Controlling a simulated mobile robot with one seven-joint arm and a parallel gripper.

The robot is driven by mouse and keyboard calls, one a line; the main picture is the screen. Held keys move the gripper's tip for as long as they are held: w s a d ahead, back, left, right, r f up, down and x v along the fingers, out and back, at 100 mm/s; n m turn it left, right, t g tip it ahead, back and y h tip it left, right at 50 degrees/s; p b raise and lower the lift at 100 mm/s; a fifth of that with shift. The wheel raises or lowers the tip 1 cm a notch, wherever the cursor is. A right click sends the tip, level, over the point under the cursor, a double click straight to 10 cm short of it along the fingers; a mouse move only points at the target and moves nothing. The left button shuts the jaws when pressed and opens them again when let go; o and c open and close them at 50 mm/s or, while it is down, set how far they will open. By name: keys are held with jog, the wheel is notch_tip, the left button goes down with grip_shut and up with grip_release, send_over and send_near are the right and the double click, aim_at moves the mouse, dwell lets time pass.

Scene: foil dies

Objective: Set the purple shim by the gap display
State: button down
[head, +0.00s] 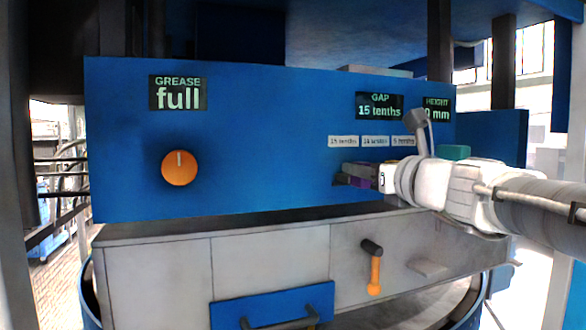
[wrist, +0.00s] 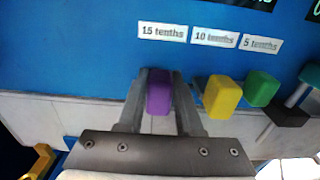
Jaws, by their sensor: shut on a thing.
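The purple shim (wrist: 159,93) is between the two fingers of my gripper (wrist: 160,82) in the wrist view. My gripper is shut on it, just below the "15 tenths" label (wrist: 163,32). In the head view the purple shim (head: 354,181) shows at the fingertips, low on the blue panel's right side. I cannot tell whether it rests on something. The gap display (head: 380,106) reads "GAP 15 tenths" and is above the labels. A yellow shim (wrist: 222,97) and a green shim (wrist: 262,88) stand to the right of my gripper, below the "10 tenths" and "5 tenths" labels.
A dark grey block (wrist: 287,114) and a teal handle (wrist: 311,73) are right of the green shim. The height display (head: 436,108) is partly hidden. An orange knob (head: 179,167) is on the panel's left under the grease display (head: 178,93), which reads "full".

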dwell(0.3)
jog(key=x, duration=0.3)
jog(key=shift+r, duration=0.1)
jog(key=c, duration=0.6)
grip_release()
jog(key=shift+w+a, duration=0.1)
jog(key=shift+w, duration=0.1)
jog(key=shift+o, duration=0.2)
jog(key=shift+s, duration=0.1)
jog(key=v, duration=1.7)
